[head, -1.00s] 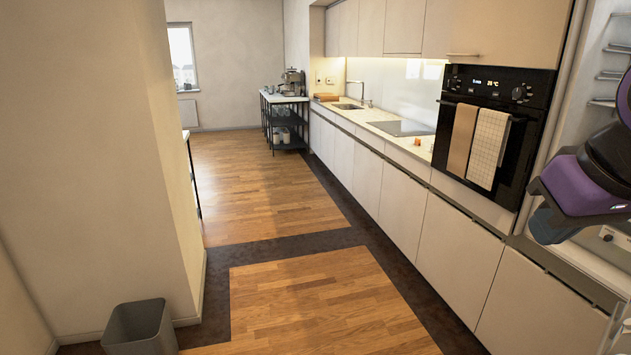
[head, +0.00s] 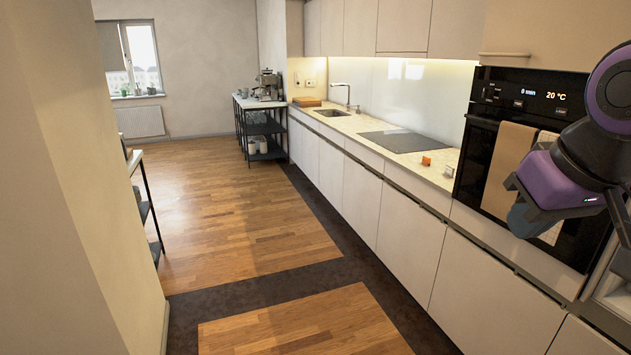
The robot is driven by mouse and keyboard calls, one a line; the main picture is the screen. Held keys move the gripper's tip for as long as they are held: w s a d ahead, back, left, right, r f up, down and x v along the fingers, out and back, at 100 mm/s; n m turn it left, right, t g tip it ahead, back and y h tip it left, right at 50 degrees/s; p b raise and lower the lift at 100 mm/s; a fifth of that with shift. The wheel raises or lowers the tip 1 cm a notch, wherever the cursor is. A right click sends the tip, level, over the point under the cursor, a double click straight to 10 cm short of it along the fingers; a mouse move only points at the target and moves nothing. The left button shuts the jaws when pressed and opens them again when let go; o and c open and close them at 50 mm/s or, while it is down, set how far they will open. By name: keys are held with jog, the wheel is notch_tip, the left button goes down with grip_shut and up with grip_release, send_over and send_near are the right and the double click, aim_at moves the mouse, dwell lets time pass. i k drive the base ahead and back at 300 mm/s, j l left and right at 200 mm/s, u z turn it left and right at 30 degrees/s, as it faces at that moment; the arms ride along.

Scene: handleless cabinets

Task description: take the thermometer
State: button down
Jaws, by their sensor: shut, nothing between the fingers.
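I cannot make out a thermometer in the head view. A small orange object (head: 426,161) and a small pale object (head: 449,171) lie on the counter near the oven, too small to identify. My gripper (head: 524,220) is at the right edge, in front of the oven and its towels. It is shut and holds nothing. Its fingers are blue-grey below the purple wrist part and only partly seen.
The black oven (head: 520,115) with hanging towels (head: 508,168) is at the right. The counter (head: 385,128) bears a cooktop (head: 405,141) and a sink. A wall (head: 80,200) stands close at left. A black shelf (head: 262,130) is at the far end. The wooden floor (head: 235,215) is clear.

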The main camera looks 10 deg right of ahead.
aim_at(448, 172)
jog(key=i+j+z, duration=0.1)
jog(key=i+z, duration=0.25)
jog(key=i+j+z, duration=0.25)
jog(key=i+z, duration=0.15)
jog(key=i+j+z, duration=0.35)
jog(key=i, duration=0.15)
jog(key=i+j+z, duration=0.2)
jog(key=i+j, duration=0.75)
jog(key=i+j+z, duration=0.15)
jog(key=i+j, duration=0.9)
jog(key=j, duration=0.1)
